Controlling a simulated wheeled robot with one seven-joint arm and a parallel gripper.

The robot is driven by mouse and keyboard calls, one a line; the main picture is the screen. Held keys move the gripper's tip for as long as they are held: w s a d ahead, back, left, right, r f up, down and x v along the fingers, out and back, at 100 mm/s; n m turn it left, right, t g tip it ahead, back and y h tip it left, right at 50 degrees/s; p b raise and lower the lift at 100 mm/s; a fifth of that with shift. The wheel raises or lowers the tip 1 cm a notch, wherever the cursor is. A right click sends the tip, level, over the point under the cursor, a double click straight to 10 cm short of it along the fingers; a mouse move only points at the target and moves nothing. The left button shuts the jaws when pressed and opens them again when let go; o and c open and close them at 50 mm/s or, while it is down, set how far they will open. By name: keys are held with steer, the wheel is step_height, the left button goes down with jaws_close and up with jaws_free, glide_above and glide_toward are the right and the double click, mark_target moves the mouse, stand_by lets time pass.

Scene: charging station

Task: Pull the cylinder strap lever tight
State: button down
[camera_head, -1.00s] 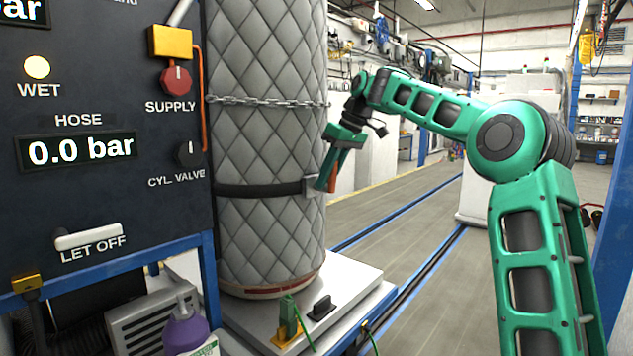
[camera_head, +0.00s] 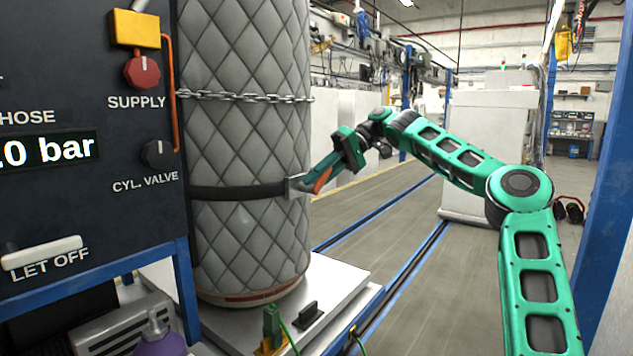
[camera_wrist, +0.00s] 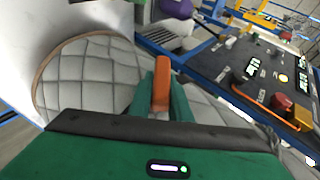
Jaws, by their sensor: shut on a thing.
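The cylinder (camera_head: 245,135) stands upright in a quilted grey jacket. A black strap (camera_head: 235,192) runs round it at mid height, with a metal buckle (camera_head: 296,187) on its right side. The orange strap lever (camera_head: 322,182) sticks out from the buckle, up and to the right. My gripper (camera_head: 330,172) is shut on the lever, right of the cylinder. In the wrist view the orange lever (camera_wrist: 161,84) sits between the green fingers, with the quilted cylinder (camera_wrist: 90,75) behind. The buckle is hidden there.
A chain (camera_head: 240,97) crosses the cylinder above the strap. The dark control panel (camera_head: 70,120) with red supply knob (camera_head: 142,72) stands close on the left. The cylinder rests on a white platform (camera_head: 345,282).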

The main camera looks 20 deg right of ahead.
steer(key=shift+w+d+f+m+g+y, duration=0.15)
steer(key=shift+f+m+g+y, duration=0.25)
steer(key=shift+y, duration=0.7)
steer(key=shift+w+d+f+m+g+y, duration=0.1)
steer(key=shift+d+f+m+g+y, duration=0.25)
steer(key=shift+y, duration=0.75)
steer(key=shift+w+d+f+m+g+y, duration=0.1)
steer(key=shift+f+m+g+y, duration=0.3)
steer(key=shift+y, duration=0.7)
steer(key=shift+s, duration=0.1)
steer(key=c, duration=1.6)
jaws_free()
steer(key=shift+c, duration=0.2)
steer(key=v, duration=1)
steer(key=shift+w+d+f, duration=0.15)
steer(key=shift+w+d, duration=0.1)
